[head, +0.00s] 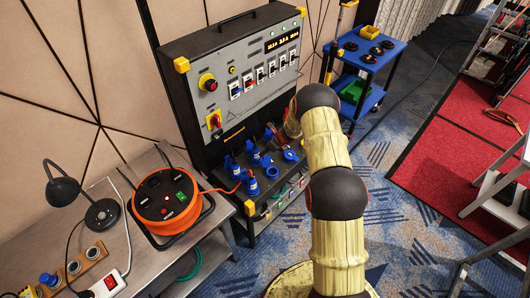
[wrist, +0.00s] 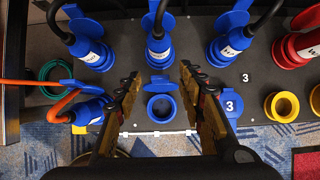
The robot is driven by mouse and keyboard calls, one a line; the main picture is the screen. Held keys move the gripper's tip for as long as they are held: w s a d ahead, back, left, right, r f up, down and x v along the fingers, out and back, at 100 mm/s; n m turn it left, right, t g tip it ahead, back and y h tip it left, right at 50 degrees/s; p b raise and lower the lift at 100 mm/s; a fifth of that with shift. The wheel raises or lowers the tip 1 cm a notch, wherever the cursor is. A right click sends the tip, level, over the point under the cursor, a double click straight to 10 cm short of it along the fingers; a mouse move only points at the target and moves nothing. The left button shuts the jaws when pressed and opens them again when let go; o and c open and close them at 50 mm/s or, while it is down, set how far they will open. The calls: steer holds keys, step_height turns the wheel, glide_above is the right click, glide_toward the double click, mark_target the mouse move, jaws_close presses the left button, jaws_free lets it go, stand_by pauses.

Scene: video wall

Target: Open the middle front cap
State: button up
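The middle front socket (wrist: 161,107) is blue, and its round mouth shows in the wrist view. Its blue cap (wrist: 160,84) appears raised at the socket's far side. It also shows in the head view as a blue socket (head: 271,172) on the dark sloping panel. My gripper (wrist: 166,92) is open, with one finger on each side of this socket and cap. I cannot tell whether either finger touches them. In the head view, my arm partly hides the gripper (head: 289,128) above the panel's right side.
Left of the socket, a blue plug (wrist: 88,110) carries an orange cable. A blue cap marked 3 (wrist: 231,105) is on the right. Several blue plugs with black cables, a red plug (wrist: 297,46) and yellow sockets (wrist: 282,106) surround them. An orange cable reel (head: 167,200) stands on the left table.

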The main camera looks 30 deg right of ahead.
steer(key=v, duration=0.9)
steer(key=shift+r, duration=0.1)
steer(key=s+a+r+n+g+y, duration=0.1)
steer(key=s+a+n+g+y, duration=0.15)
steer(key=s+a+n, duration=0.65)
steer(key=s+a+r+n+h+b, duration=0.1)
steer(key=s+a+r+n+b, duration=0.2)
steer(key=s+r+n, duration=0.4)
steer(key=s+a+r+n+t+h+b, duration=0.1)
steer(key=s+a+r+n, duration=0.4)
steer(key=s+r, duration=0.8)
steer(key=s+a+r+n+t+h+b, duration=0.1)
steer(key=s+a+r+n+b, duration=0.3)
steer(key=s+r+n, duration=0.6)
steer(key=shift+s+a+n+h+b, duration=0.15)
steer(key=shift+s+n+h+b, duration=0.35)
steer(key=shift+s+h+b, duration=0.6)
